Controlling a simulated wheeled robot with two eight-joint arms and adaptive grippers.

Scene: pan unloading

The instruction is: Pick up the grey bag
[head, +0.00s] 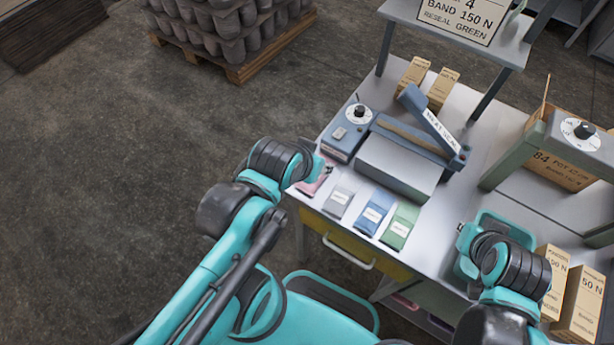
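The grey bag (338,201) lies flat on the pale workbench (296,193) near its front edge, with a white label on it. It sits in a row between a pink bag (312,186), partly hidden by my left arm, and a blue bag (371,211). A green bag (400,227) ends the row on the right. My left gripper (325,168) is over the bench's left corner, by the pink bag and up-left of the grey bag. It is mostly hidden by my wrist. My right arm is at the lower right, away from the grey bag; its fingers are not clearly visible.
A heat sealer (400,170) with a raised arm stands behind the bags, beside a blue control box (349,134). Cartons (578,300) stand at right. A yellow drawer (345,243) is below the bench front.

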